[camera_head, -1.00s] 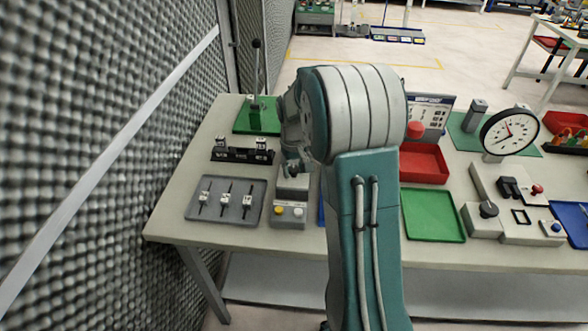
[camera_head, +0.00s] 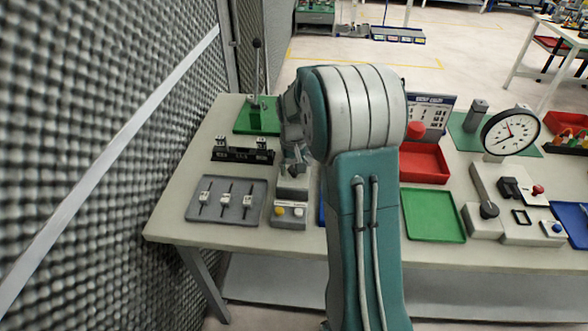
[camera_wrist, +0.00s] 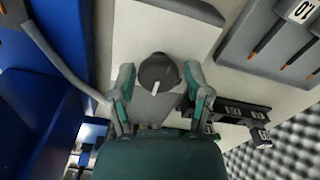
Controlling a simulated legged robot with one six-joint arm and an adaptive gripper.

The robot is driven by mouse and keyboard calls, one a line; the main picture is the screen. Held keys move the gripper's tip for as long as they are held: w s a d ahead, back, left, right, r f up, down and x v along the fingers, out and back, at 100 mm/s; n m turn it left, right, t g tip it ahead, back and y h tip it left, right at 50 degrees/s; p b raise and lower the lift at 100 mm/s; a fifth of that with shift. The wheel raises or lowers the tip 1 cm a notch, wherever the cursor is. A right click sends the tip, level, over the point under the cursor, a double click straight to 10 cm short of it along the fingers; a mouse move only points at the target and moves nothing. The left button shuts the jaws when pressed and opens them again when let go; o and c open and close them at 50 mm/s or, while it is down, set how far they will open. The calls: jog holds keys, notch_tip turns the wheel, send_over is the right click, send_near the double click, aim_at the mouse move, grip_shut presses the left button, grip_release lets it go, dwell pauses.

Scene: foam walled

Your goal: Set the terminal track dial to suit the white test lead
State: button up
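A dark round dial (camera_wrist: 158,74) with a white pointer mark shows in the wrist view on a grey base (camera_wrist: 152,108). My gripper (camera_wrist: 158,80) is open, one finger on each side of the dial, with gaps visible between fingers and dial. In the head view my gripper (camera_head: 294,166) points down over the grey unit (camera_head: 290,213) with a yellow and a white button. The dial is hidden there behind my gripper and arm. I cannot pick out a white test lead for certain, nor read any markings around the dial.
A grey tray (camera_head: 192,213) with several white-labelled pieces lies left of the unit. A black rail (camera_head: 228,154) with white blocks stands behind it. A green base with an upright lever (camera_head: 256,75) is farther back. Red (camera_head: 424,176) and green (camera_head: 433,225) trays lie right of my arm.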

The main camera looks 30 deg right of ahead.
aim_at(293, 167)
jog(key=shift+r, duration=0.1)
dwell(0.3)
notch_tip(293, 167, up, 12)
jog(key=shift+f, duration=0.2)
dwell(0.4)
